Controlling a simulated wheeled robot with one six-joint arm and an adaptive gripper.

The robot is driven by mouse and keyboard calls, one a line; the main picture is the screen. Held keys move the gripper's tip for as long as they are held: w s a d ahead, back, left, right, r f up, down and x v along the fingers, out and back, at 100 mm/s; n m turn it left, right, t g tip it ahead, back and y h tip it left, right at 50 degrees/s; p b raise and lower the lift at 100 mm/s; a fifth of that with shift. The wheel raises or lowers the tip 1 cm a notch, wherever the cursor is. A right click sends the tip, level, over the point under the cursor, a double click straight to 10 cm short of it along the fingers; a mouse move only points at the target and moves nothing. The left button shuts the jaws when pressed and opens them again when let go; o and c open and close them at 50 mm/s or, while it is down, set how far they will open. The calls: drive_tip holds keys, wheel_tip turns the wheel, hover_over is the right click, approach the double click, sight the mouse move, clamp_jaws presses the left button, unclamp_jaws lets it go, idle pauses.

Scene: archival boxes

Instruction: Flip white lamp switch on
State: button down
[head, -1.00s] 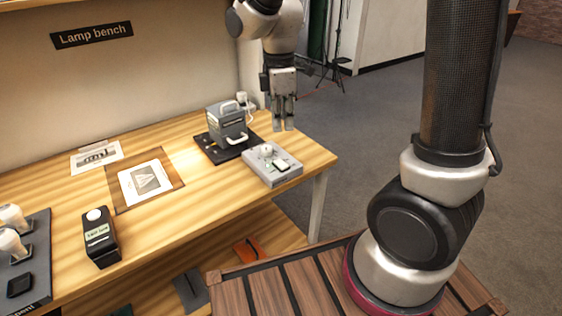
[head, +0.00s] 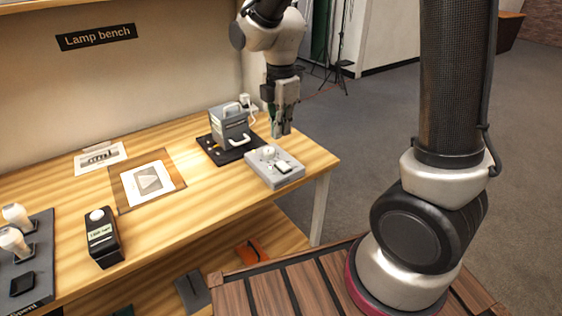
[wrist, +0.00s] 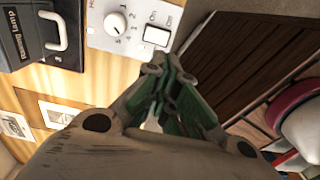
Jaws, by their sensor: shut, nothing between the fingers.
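The lamp switch is a white rocker (wrist: 157,35) on a light grey control box, with "On" and "Off" printed beside it. The same rocker (head: 283,168) shows in the head view near the table's right end. A round white dial (wrist: 115,23) with numbers sits beside it on the control box (head: 262,178). My gripper (head: 280,134) is shut and empty, pointing down just above and behind the box. In the wrist view my gripper's tips (wrist: 161,62) appear close to the rocker; contact cannot be told.
A grey lamp housing (head: 229,124) with a handle stands on a black base behind the box. A black tester (head: 103,238) and papers (head: 148,184) lie to the left. The table's right edge is close to the box.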

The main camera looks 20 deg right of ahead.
wheel_tip(320, 180, down, 7)
drive_tip(key=shift+f, duration=0.1)
drive_tip(key=shift+r, duration=0.2)
drive_tip(key=shift+w+a+r, duration=0.15)
drive_tip(key=shift+w, duration=0.25)
drive_tip(key=shift+w+a+r, duration=0.1)
drive_tip(key=shift+w, duration=0.25)
wheel_tip(320, 180, up, 14)
drive_tip(key=w, duration=0.1)
drive_tip(key=shift+w+a, duration=0.25)
drive_tip(key=shift+w, duration=0.15)
